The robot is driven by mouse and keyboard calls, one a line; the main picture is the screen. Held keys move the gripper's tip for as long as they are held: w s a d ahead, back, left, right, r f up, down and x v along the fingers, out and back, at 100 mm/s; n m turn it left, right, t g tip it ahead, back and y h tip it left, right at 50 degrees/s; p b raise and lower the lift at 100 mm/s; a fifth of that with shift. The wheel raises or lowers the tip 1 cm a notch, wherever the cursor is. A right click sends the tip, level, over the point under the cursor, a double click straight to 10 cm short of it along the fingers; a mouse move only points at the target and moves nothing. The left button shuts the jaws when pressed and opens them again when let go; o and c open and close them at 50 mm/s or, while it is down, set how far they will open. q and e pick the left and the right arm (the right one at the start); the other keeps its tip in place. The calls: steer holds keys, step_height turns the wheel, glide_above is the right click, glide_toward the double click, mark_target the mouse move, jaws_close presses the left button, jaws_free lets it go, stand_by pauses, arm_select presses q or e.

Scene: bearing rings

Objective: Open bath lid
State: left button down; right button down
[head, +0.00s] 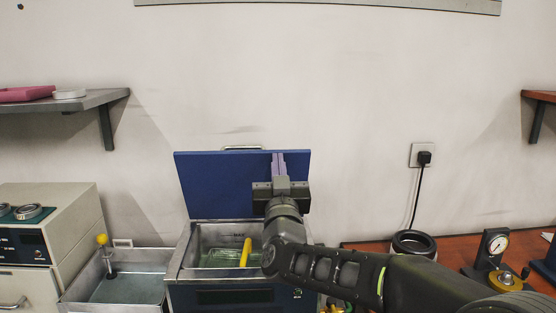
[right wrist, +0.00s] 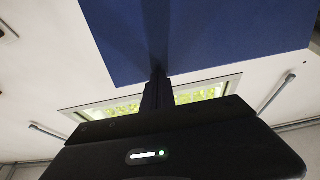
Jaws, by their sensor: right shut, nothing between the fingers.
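The bath (head: 225,285) is a blue-fronted metal box at the lower middle of the head view. Its blue lid (head: 222,185) stands raised and about upright behind the open tank, with a handle (head: 243,148) at its top edge. Inside the tank are greenish liquid and a yellow handle (head: 246,251). My right gripper (head: 278,156) is shut and empty, its fingers pointing up in front of the lid's right part. The lid also fills the top of the right wrist view (right wrist: 200,35), close to the fingers (right wrist: 157,78). I cannot tell whether they touch it. My left gripper is not in view.
A metal tray (head: 120,290) with a yellow-knobbed tool stands left of the bath, beside a beige cabinet (head: 50,225). Right of it are a black ring (head: 414,242), a dial gauge (head: 495,246) and a cable to a wall socket (head: 422,154).

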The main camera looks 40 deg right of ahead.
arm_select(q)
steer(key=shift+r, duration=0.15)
arm_select(e)
steer(key=shift+w+d+r, duration=0.1)
steer(key=shift+w+r, duration=0.05)
